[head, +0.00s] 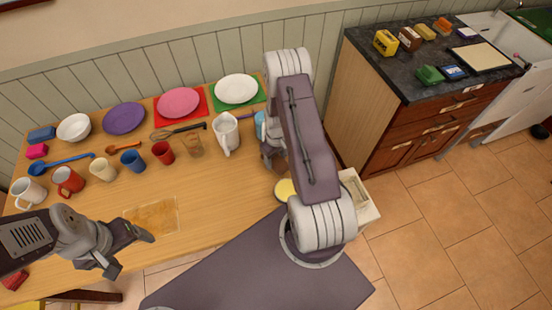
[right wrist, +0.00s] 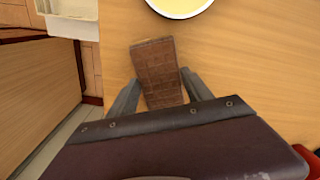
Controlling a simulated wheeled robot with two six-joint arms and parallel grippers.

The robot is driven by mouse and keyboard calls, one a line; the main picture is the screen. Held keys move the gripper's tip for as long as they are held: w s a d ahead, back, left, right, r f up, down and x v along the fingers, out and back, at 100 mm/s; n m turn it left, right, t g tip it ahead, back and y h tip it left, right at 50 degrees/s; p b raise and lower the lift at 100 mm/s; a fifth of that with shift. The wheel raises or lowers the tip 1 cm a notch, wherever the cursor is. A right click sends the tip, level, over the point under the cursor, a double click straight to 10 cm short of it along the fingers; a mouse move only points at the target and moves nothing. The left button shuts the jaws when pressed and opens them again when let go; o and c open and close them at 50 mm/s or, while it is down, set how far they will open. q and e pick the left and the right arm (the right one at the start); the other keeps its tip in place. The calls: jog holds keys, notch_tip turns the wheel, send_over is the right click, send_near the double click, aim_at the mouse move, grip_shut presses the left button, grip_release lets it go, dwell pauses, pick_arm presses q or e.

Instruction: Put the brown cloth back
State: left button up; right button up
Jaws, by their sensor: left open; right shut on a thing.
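The brown cloth (right wrist: 158,72) is a flat, rectangular brown piece in the right wrist view. It is between the two fingers of my right gripper (right wrist: 160,86), which is shut on it. The table lies below it; I cannot tell whether the cloth touches the wood. In the head view my right arm hides most of this gripper and the cloth. My left gripper (head: 131,254) is open and empty over the front left of the table, beside a tan, wet-looking patch (head: 152,215).
A yellow-centred dish (right wrist: 182,6) is close to the cloth. A white bin (right wrist: 70,18) stands at the table's right edge. The table's middle front is clear. A dark counter (head: 400,75) is to the right.

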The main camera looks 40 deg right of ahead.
aim_at(276, 161)
jog(key=shift+f, duration=0.2)
jog(key=o, duration=1.2)
notch_tip(276, 161, up, 12)
jog(key=r, duration=0.1)
jog(key=shift+m+t, duration=0.6)
jog(key=s+a+r, duration=0.2)
jog(key=s+a, duration=0.1)
jog(key=a, duration=0.2)
jog(key=s+a+r, duration=0.3)
jog(key=a, duration=0.2)
jog(key=s+a+r, duration=0.3)
jog(key=s+a, duration=0.1)
jog(key=a, duration=0.1)
jog(key=shift+r, duration=0.1)
jog(key=shift+s+a, duration=0.1)
jog(key=shift+s, duration=0.05)
